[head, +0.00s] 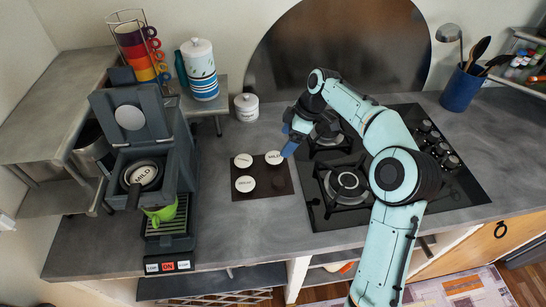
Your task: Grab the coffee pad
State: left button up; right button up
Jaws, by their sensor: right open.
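Three round white coffee pads lie on a dark square tray (262,191): one at the back left (243,160), one marked MILD at the back right (273,158), and one at the front left (245,184). The front right spot holds no white pad. Another pad marked MILD (143,175) sits in the opened coffee machine (180,150). My right gripper (289,150) is open, with blue fingers just right of the back-right pad. I cannot tell whether it touches the pad. My left gripper is not in view.
A green cup (161,213) stands under the machine's spout. A lidded white jar (246,107) is behind the tray. The gas hob (370,165) is to the right, under my right arm. Stacked coloured mugs (140,50) stand at the back left. Counter in front of the tray is clear.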

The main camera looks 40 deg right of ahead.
aim_at(273, 157)
jog(key=x, duration=0.5)
jog(key=w+x, duration=0.1)
jog(key=x, duration=0.2)
jog(key=shift+d, duration=0.2)
jog(key=c, duration=1.1)
